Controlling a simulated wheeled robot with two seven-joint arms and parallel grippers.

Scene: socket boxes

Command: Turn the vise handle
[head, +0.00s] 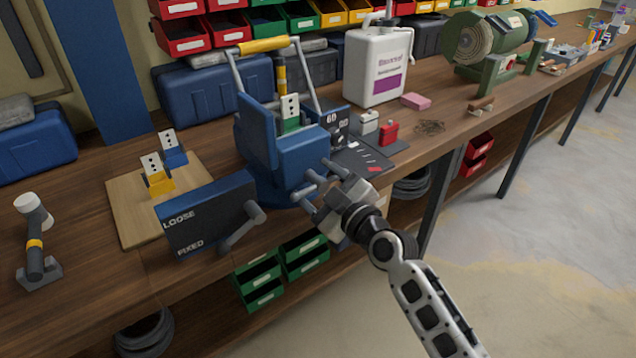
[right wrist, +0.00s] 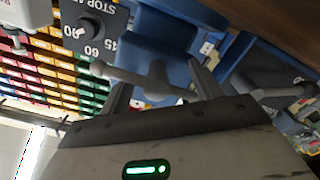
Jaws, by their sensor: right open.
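The blue vise (head: 285,160) stands at the bench's front edge, with a green box with a white face (head: 290,108) at its jaws. The grey vise handle (head: 307,191) sticks out from its front. My right gripper (head: 326,194) is open at the handle. In the right wrist view the handle (right wrist: 155,82) crosses between the two fingers of the right gripper (right wrist: 160,90); whether they touch it I cannot tell. My left gripper is not in view.
A dark panel (head: 208,218) marked LOOSE and FIXED, with a grey lever (head: 243,228), stands left of the vise. A dial box (head: 335,120) and red block (head: 389,132) stand right of it. Green bins (head: 258,282) hang below. A wooden board (head: 120,205) lies left.

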